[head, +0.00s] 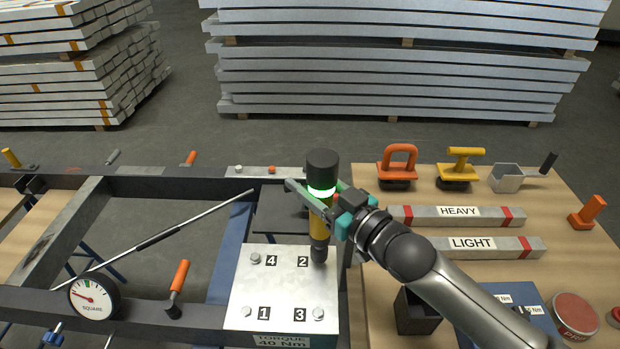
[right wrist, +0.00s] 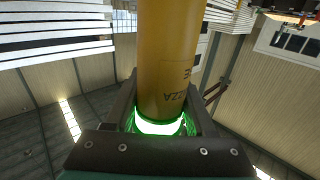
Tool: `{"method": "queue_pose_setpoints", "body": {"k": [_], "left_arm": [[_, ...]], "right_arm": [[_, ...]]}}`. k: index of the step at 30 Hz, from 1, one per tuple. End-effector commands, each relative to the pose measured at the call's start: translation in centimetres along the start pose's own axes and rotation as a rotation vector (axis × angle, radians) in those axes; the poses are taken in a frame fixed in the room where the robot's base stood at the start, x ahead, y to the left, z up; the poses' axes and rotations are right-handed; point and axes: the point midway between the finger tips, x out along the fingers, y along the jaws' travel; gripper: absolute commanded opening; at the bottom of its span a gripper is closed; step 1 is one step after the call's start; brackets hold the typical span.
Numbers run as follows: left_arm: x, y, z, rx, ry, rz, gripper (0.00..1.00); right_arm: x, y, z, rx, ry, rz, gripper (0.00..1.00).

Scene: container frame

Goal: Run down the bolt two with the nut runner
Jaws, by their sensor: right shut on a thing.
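The nut runner (head: 319,228) is a yellow upright tool with a black top and a glowing green ring. My right gripper (head: 318,202) is shut on it, and its yellow body also fills the middle of the right wrist view (right wrist: 168,60). Its dark lower end stands at the spot beside the label 2 on the metal plate (head: 275,285), covering bolt two. Whether it touches the bolt I cannot tell. Bolts show beside label 4 (head: 255,258), label 1 (head: 246,311) and label 3 (head: 318,313). My left gripper is not in view.
The plate sits on a dark frame with a gauge (head: 94,296) and an orange-handled clamp (head: 178,284) at left.

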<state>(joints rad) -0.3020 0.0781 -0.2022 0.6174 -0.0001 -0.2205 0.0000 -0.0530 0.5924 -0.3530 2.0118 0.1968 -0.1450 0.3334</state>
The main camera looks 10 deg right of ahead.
Motion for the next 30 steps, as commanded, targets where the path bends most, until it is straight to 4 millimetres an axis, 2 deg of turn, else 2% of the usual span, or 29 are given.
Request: {"method": "queue_pose_setpoints", "body": {"k": [17,30], "left_arm": [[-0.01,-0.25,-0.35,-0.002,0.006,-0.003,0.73],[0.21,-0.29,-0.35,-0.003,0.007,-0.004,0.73]], "right_arm": [[0.05,-0.04,-0.33,-0.001,0.011,-0.002,0.00],[0.06,-0.05,0.19,-0.001,0.010,-0.002,0.00]]}}
